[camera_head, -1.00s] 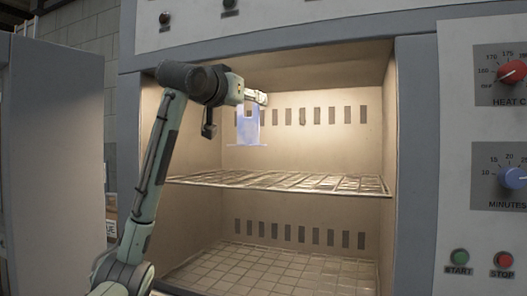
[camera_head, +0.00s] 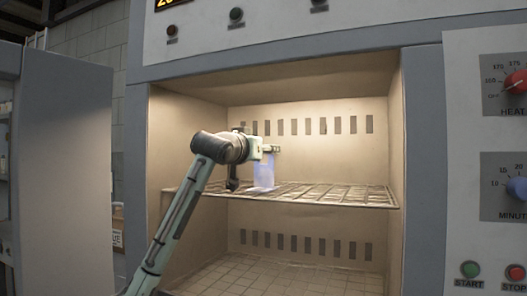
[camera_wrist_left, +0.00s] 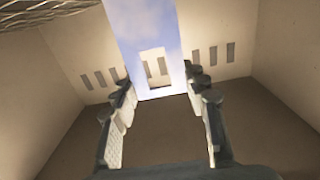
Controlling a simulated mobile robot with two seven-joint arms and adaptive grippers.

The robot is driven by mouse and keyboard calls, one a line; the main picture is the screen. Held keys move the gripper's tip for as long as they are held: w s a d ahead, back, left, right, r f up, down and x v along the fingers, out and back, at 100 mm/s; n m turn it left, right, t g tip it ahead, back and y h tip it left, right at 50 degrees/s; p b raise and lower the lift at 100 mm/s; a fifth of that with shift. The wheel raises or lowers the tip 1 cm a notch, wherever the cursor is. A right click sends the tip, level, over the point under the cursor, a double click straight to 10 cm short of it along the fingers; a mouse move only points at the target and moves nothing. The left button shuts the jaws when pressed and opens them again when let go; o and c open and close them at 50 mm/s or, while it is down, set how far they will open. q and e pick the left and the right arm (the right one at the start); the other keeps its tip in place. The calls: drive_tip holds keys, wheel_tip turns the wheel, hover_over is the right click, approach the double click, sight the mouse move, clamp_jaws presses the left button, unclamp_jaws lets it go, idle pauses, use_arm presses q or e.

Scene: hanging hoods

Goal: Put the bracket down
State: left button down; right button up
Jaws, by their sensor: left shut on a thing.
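The bracket (camera_head: 264,172) is a pale blue-white plate with a wider foot at its lower end. My left gripper (camera_head: 270,148) is shut on its upper end and holds it upright inside the oven's upper compartment. The foot is at the height of the wire rack (camera_head: 330,193); I cannot tell whether it touches. In the left wrist view the bracket (camera_wrist_left: 150,30) extends away between the fingers of my left gripper (camera_wrist_left: 158,82), with a rectangular cut-out near the held end. My right gripper is not in view.
The rack is bare to the right of the bracket. Slotted back wall (camera_head: 320,125) and side walls enclose the compartment. The open door (camera_head: 75,160) stands at left. A control panel (camera_head: 490,130) with red and blue knobs is at right.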

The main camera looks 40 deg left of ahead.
use_arm(q)
drive_tip(key=c, duration=0.8)
unclamp_jaws()
drive_tip(key=shift+f, duration=0.1)
drive_tip(key=shift+o, duration=0.2)
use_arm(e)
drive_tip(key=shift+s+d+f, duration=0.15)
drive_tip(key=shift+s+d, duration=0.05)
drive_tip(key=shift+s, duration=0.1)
use_arm(q)
drive_tip(key=b+v, duration=0.2)
drive_tip(key=v, duration=1)
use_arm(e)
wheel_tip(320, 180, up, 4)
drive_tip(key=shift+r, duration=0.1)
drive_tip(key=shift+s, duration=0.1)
